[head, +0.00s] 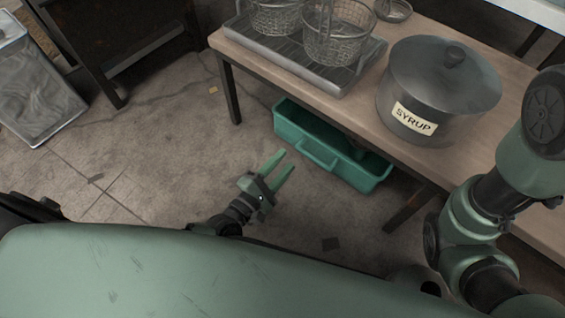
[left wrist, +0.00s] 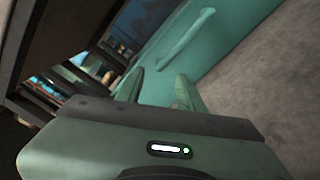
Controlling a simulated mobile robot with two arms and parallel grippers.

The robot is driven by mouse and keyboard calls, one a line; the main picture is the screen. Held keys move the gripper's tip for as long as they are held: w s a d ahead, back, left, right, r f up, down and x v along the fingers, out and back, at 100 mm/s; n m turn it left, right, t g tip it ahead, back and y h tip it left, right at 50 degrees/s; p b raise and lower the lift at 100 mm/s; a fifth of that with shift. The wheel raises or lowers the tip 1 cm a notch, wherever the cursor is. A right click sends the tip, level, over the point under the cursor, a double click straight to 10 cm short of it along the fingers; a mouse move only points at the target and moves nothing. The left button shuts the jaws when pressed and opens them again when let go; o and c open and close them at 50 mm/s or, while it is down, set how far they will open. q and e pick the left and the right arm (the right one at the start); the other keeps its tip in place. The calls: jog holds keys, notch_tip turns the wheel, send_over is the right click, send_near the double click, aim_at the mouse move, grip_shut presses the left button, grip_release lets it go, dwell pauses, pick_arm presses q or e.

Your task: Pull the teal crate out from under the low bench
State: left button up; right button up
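The teal crate (head: 287,130) sits on the floor under the front edge of the low bench (head: 362,112), its front side and bar handle (head: 317,155) showing; the bench top hides its back part. My left gripper (head: 285,161) is open and empty, low in front of the crate, with its fingers pointing toward it a little left of the handle. In the left wrist view the two fingers (left wrist: 160,88) stand apart before the crate's front wall (left wrist: 225,50), and the handle (left wrist: 186,40) lies beyond them. My right arm shows at the right, but its gripper is out of view.
On the bench stand a grey pot labelled SYRUP (head: 440,85) and a tray (head: 285,65) with wire baskets (head: 338,35). Bench legs (head: 230,92) and (head: 408,210) flank the crate. A bin (head: 40,95) stands far left. The floor (head: 150,150) left of the crate is mostly clear.

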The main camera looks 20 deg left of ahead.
aim_at(299, 144)
pick_arm(q)
jog(key=b+x, duration=0.3)
jog(key=x, duration=0.3)
jog(key=shift+w+d+f, duration=0.1)
jog(key=shift+w, duration=0.3)
jog(key=shift+w+d, duration=0.15)
jog(key=shift+w, duration=0.25)
grip_shut()
dwell(0.8)
